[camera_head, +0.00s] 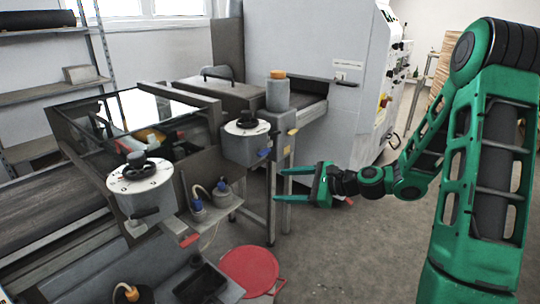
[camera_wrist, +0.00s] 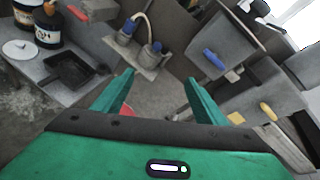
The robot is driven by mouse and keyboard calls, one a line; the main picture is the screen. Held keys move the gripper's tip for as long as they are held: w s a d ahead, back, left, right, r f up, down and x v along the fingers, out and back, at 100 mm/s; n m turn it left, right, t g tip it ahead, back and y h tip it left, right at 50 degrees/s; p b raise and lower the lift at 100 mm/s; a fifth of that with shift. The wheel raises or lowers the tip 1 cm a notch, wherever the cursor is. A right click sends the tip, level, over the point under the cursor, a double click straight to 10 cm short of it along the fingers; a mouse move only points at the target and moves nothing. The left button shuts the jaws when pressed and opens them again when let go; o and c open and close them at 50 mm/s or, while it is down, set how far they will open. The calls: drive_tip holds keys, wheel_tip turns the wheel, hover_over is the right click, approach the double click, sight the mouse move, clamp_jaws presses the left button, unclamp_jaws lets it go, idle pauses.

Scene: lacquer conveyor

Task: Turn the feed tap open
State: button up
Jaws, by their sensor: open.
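Several coloured handles show, and I cannot tell for certain which is the feed tap. A blue handle (camera_head: 264,152) sits low on the grey housing of the right round-topped unit (camera_head: 246,128); it also shows in the wrist view (camera_wrist: 213,59). A red handle (camera_head: 189,240) sits below the left round-topped unit (camera_head: 140,190). A yellow handle (camera_head: 292,131) is right of the blue one and also shows in the wrist view (camera_wrist: 268,110). My gripper (camera_head: 279,185) is open and empty, right of and below the blue handle, apart from it. Its two green fingers (camera_wrist: 160,78) show in the wrist view.
A small shelf (camera_head: 219,210) holds two blue-capped bottles. A red round lid or stool (camera_head: 249,270) stands on the floor below my gripper. A black tray (camera_head: 200,283) lies on the lower bench. A grey canister (camera_head: 278,94) with an orange cap stands above. Floor to the right is clear.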

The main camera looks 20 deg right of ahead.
sight(267, 152)
drive_tip(key=w+d+r+m+t, duration=0.4)
drive_tip(key=w+m+t, duration=0.1)
drive_tip(key=m, duration=0.3)
drive_tip(key=x, duration=1)
drive_tip(key=shift+w+a+r, duration=0.2)
drive_tip(key=shift+a+r, duration=0.05)
drive_tip(key=shift+r, duration=0.05)
drive_tip(key=c, duration=1.1)
drive_tip(key=shift+o, duration=0.3)
drive_tip(key=shift+d, duration=0.3)
drive_tip(key=shift+a+n, duration=0.1)
drive_tip(key=shift+n, duration=0.2)
